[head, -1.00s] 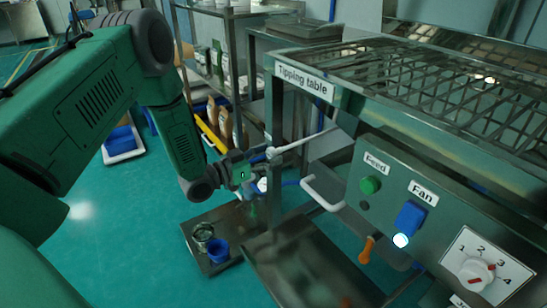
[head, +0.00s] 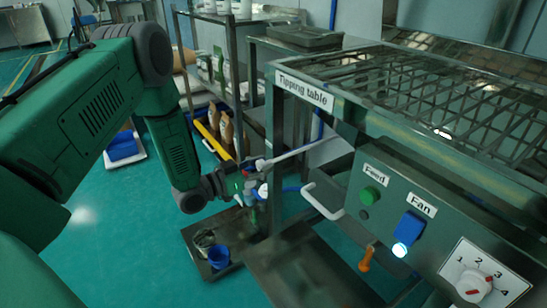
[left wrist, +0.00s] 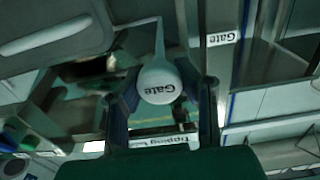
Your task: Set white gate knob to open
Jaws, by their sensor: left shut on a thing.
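The white gate knob (left wrist: 160,82), a round white ball marked "Gate" on a pale rod, sits between the fingers of my left gripper (left wrist: 163,97) in the left wrist view. The gripper is shut on it. In the head view my left gripper (head: 252,171) is at the left end of the pale rod (head: 297,151), below the "Tipping table" label (head: 304,88). The knob is mostly hidden by the fingers there. A "Gate" label (left wrist: 223,39) shows in the wrist view, apart from the knob. My right gripper is not in view.
The control panel with the green Feed button (head: 369,195), the blue Fan switch (head: 409,228) and a numbered dial (head: 474,285) is at the right. A white handle (head: 322,203) and a low tray with a blue cup (head: 218,256) are below the gripper.

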